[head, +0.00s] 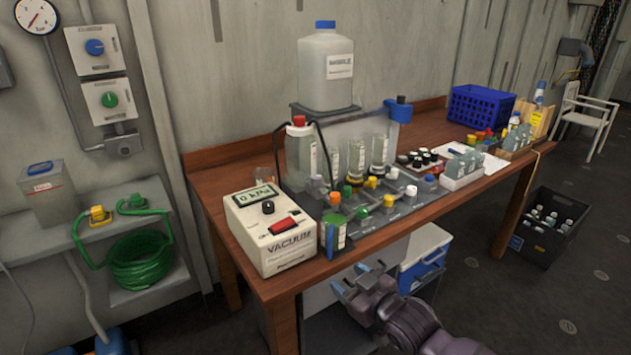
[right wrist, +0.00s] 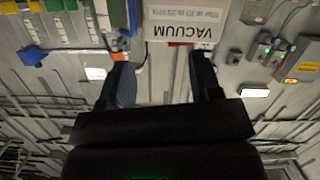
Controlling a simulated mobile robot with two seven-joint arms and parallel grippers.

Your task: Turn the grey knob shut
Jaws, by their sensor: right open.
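A manifold (head: 385,216) with small coloured knobs stands on the wooden bench. My right gripper (head: 352,277) is open and empty, in front of the bench edge and below the manifold, apart from the knobs. In the right wrist view, its two fingers (right wrist: 161,82) are spread with nothing between them. My left gripper is not in view.
A vacuum box (head: 262,247) stands at the bench's front left; its label shows upside down in the right wrist view (right wrist: 188,18). Bottles stand behind the knobs. A blue-and-white cooler (head: 425,250) is below the bench.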

